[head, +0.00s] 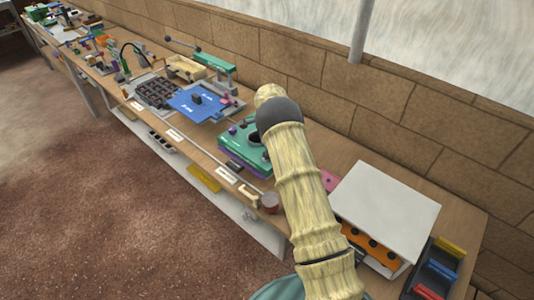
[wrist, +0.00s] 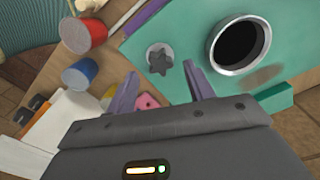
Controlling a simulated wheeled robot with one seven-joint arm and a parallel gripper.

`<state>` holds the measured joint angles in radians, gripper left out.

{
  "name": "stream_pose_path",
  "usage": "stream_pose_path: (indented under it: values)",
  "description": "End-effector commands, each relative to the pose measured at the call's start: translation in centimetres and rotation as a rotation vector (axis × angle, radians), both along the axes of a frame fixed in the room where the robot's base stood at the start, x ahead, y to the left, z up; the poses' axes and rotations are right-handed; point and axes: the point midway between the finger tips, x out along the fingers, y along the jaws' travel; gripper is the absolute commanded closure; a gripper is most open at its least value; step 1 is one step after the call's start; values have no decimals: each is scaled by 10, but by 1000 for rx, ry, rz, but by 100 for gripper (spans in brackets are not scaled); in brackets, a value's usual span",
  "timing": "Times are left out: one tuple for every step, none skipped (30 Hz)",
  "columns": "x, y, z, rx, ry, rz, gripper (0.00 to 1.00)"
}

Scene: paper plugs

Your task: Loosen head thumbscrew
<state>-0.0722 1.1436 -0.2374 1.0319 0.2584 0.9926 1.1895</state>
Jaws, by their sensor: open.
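The thumbscrew (wrist: 159,60) is a dark grey star-shaped knob on a teal plate (wrist: 192,28), left of a round metal-rimmed hole (wrist: 240,44) in the wrist view. My gripper (wrist: 161,72) is open, with one purple finger to the lower left of the knob and one to its right. The knob appears between and just beyond the fingertips; I cannot tell how far above it they are. In the head view the teal and purple block (head: 236,142) is partly covered by my arm, and the thumbscrew and gripper cannot be made out.
A red cup (wrist: 84,34) and a blue cylinder (wrist: 80,74) are left of the plate in the wrist view. In the head view, a blue board (head: 205,103) stands beyond the block, a white-topped box (head: 388,210) stands to the right, and a brick wall (head: 300,75) runs behind the bench.

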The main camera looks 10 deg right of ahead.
Motion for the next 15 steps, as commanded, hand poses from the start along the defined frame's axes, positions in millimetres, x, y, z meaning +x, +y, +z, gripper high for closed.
stream_pose_path:
  values:
    - [0,0,-4,0,0,0,47]
    - [0,0,-5,0,0,0,47]
    - [0,0,-6,0,0,0,47]
    - [0,0,-8,0,0,0,47]
    - [0,0,-9,0,0,0,47]
    - [0,0,-10,0,0,0,47]
    - [0,0,-12,1,0,0,47]
    - [0,0,-13,0,0,0,47]
    - [0,0,-15,1,0,0,47]
    - [0,0,-16,0,0,0,47]
    - [0,0,-17,0,0,0,47]
    - [0,0,-19,0,0,0,47]
    - [0,0,-20,0,0,0,47]
    - [0,0,-21,0,0,0,47]
    - [0,0,-23,0,0,0,47]
